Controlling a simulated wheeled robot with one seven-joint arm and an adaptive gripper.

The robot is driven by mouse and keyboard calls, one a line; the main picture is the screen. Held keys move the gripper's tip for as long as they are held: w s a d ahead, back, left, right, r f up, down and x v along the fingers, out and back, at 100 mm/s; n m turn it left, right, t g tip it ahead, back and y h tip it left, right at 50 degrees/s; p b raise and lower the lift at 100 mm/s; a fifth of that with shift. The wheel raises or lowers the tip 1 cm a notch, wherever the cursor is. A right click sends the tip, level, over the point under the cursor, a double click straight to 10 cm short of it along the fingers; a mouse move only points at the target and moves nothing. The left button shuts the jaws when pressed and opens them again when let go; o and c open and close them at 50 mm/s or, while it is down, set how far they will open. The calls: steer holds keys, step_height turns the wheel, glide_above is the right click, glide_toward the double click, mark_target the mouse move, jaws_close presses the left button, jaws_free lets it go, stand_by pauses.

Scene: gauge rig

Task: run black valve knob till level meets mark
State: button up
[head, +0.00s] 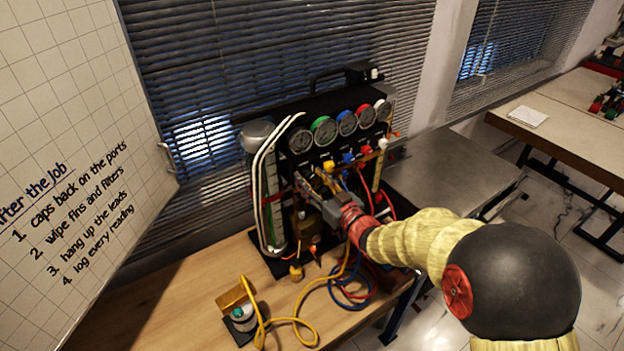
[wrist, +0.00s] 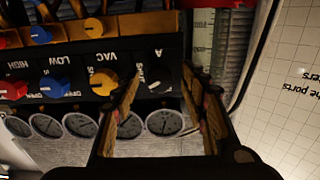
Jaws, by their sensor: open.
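The black valve knob (wrist: 157,80) sits on the dark panel in the wrist view, which is upside down, near the SHUT lettering. My gripper (wrist: 162,74) is open, with one fingertip on either side of the knob; I cannot tell whether they touch it. In the head view my gripper (head: 316,188) reaches the left part of the panel and hides the knob. A graduated sight column (head: 271,192) stands at the rig's left; part of it shows in the wrist view (wrist: 202,38). The liquid level and its mark are too small to read.
Yellow (wrist: 103,82), blue (wrist: 54,87) and red (wrist: 13,90) knobs line the same panel beside the black one. Round gauges (head: 325,133) run along the rig's top. Hoses (head: 345,285) and a yellow cable (head: 262,325) lie on the wooden bench (head: 200,310).

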steer(key=shift+c, duration=0.9)
jaws_close()
steer(key=shift+m, duration=2.7)
steer(key=shift+o, duration=0.9)
jaws_free()
steer(key=shift+d, duration=0.1)
steer(key=v, duration=1.2)
